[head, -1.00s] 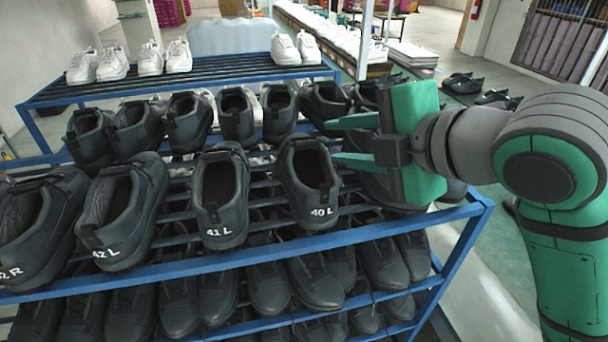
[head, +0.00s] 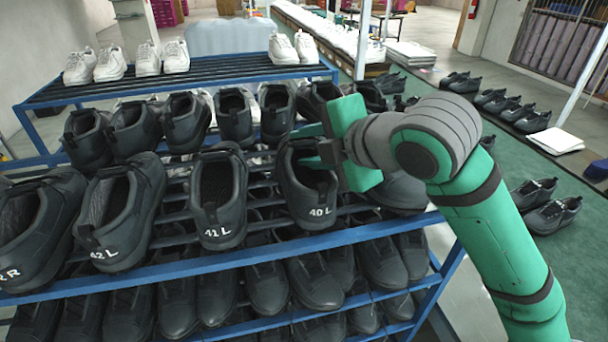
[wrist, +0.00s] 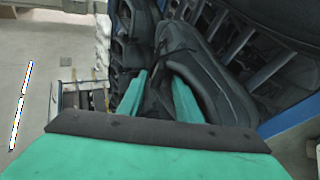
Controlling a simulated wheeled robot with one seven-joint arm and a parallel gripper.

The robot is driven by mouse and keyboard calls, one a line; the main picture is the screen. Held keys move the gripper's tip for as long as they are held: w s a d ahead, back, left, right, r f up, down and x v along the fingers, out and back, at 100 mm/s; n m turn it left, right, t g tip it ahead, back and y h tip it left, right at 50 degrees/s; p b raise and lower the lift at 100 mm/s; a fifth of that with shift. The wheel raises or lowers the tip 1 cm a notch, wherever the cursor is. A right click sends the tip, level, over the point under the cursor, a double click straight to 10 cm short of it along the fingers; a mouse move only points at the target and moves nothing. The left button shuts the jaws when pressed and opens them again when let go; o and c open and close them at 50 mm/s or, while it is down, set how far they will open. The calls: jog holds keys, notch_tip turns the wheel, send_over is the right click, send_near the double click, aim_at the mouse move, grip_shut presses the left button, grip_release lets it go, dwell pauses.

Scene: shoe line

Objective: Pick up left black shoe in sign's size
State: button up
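The black shoe marked 40 L (head: 320,211) stands at the right of the rack's middle shelf, heel toward me. Left of it stand black shoes marked 41 L (head: 222,233) and 42 L (head: 108,256). My gripper (head: 304,147) reaches in from the right at the 40 L shoe's opening, its fingers apart. In the wrist view my gripper (wrist: 158,80) shows two green fingers with a gap between them. The right finger is at a shoe's opening (wrist: 200,80); whether either finger touches the shoe is unclear. No size sign is seen.
The blue rack (head: 300,246) has a front rail below these shoes and another row of black shoes on the shelf beneath. More black shoes (head: 186,120) stand close behind. White shoes (head: 110,63) are on the top shelf. Black pairs (head: 550,215) lie on the green floor at right.

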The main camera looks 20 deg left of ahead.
jog(key=shift+w+a+f, duration=0.2)
jog(key=shift+w+a, duration=0.05)
jog(key=shift+a, duration=0.1)
grip_shut()
